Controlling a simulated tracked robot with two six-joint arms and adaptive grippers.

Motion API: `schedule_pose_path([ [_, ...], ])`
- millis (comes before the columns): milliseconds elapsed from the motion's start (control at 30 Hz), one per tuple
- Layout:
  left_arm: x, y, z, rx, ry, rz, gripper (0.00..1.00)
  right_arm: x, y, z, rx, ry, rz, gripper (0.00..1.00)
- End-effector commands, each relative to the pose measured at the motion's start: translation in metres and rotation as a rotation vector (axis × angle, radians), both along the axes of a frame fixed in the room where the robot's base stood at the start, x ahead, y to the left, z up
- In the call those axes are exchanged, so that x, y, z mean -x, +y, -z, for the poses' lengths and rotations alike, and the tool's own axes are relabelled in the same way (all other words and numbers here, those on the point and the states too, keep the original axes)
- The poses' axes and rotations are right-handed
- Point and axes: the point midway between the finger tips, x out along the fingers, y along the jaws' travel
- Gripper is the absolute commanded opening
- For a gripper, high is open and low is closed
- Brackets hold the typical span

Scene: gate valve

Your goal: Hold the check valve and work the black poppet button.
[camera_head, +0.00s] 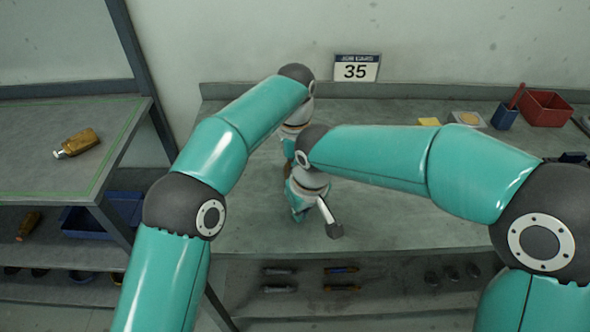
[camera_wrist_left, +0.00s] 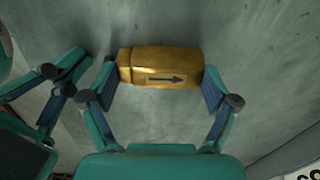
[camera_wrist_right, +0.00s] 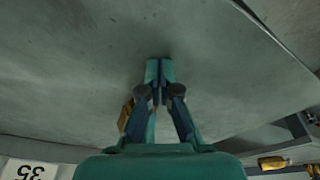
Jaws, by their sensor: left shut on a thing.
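The brass check valve (camera_wrist_left: 165,67), marked with a dark arrow, lies between the two fingers of my left gripper (camera_wrist_left: 158,75), which is shut on it across its length. The valve is close to the grey bench surface; whether it touches is unclear. My right gripper (camera_wrist_right: 159,70) has its fingers together with nothing between them, beside the valve, which shows partly behind its left finger (camera_wrist_right: 125,114). The right gripper also shows in the head view (camera_head: 297,212), where the arms mostly hide the valve (camera_head: 288,170). I cannot make out the black poppet button.
Another brass valve (camera_head: 77,145) lies on the left side table. At the bench's back right are a red bin (camera_head: 546,108), a blue cup (camera_head: 505,116) and a yellow pad (camera_head: 429,122). A sign reading 35 (camera_head: 356,69) stands behind. The bench's front middle is clear.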

Motion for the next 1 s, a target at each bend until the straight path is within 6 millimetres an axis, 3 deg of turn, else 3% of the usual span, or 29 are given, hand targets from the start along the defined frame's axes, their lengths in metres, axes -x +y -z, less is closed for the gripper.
schedule_pose_path([
  [567,-0.001,0.000,-0.001,0.001,-0.003,-0.001,0.45,0.007,-0.001,-0.001,0.000,0.001,0.000,0.00],
  [1000,-0.001,0.000,-0.001,0.001,-0.003,-0.001,0.45,0.007,-0.001,-0.034,0.000,0.000,0.000,0.00],
])
